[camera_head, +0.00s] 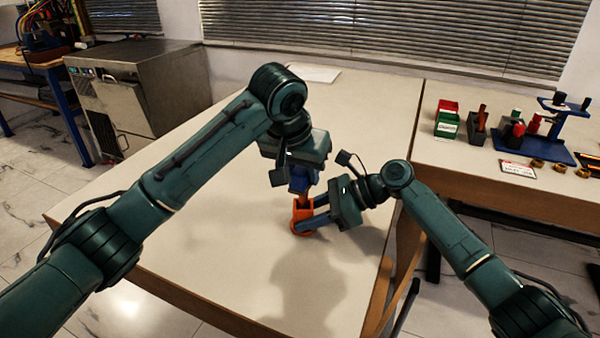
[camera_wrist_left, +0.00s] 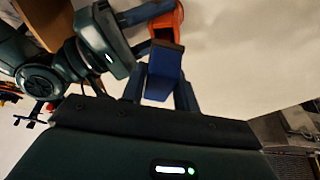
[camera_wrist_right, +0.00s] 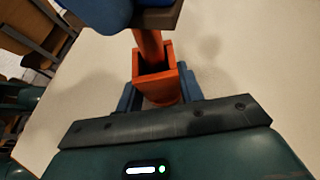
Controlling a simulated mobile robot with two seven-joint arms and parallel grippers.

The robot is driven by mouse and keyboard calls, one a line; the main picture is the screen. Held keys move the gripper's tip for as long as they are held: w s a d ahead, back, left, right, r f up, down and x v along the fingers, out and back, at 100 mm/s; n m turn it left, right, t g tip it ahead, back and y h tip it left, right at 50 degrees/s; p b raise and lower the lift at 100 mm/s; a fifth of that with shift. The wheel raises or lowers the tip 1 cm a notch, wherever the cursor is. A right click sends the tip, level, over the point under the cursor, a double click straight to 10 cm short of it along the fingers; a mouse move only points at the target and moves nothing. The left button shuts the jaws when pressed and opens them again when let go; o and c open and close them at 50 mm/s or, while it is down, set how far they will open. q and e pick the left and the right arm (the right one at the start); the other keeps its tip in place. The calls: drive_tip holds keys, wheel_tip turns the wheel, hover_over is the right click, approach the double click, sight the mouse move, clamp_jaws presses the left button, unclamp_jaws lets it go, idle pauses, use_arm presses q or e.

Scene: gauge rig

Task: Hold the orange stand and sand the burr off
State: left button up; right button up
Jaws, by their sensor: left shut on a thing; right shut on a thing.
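The orange stand (camera_head: 300,213) is upright on the pale table. It has a square open holder with an orange-brown piece rising from it, seen closely in the right wrist view (camera_wrist_right: 158,88). My right gripper (camera_head: 308,214) is shut on the stand from the right, its blue fingers on both sides low down. My left gripper (camera_head: 303,178) is shut on a blue sanding block (camera_wrist_left: 163,75) above the stand. The block's brown underside (camera_wrist_right: 158,20) is at the top of the rising piece; I cannot tell whether they touch. The burr cannot be made out.
The table (camera_head: 220,230) around the stand is clear, with a sheet of paper (camera_head: 313,73) at its back. On the right-hand table are a red bin (camera_head: 447,106), a green bin (camera_head: 447,127), a blue gauge rig (camera_head: 550,145), a label card (camera_head: 518,170) and several brass nuts (camera_head: 560,168).

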use_arm(q)
drive_tip(key=shift+f, duration=0.25)
use_arm(e)
drive_tip(key=shift+r, duration=0.1)
use_arm(q)
drive_tip(key=shift+w+d+r, duration=0.2)
drive_tip(key=shift+w+r, duration=0.4)
drive_tip(key=shift+r, duration=0.25)
use_arm(e)
drive_tip(key=shift+w, duration=0.1)
use_arm(q)
drive_tip(key=shift+w+d+r, duration=0.15)
drive_tip(key=shift+w+r, duration=0.15)
drive_tip(key=shift+r, duration=0.3)
drive_tip(key=shift+w+d+r, duration=0.1)
drive_tip(key=shift+w+r, duration=0.2)
drive_tip(key=shift+r, duration=0.3)
drive_tip(key=shift+w+d+r, duration=0.15)
drive_tip(key=shift+w+r, duration=0.15)
drive_tip(key=shift+r, duration=0.3)
use_arm(e)
drive_tip(key=shift+f, duration=0.2)
drive_tip(key=o, duration=0.9)
drive_tip(key=shift+c, duration=0.2)
drive_tip(key=shift+d, duration=0.1)
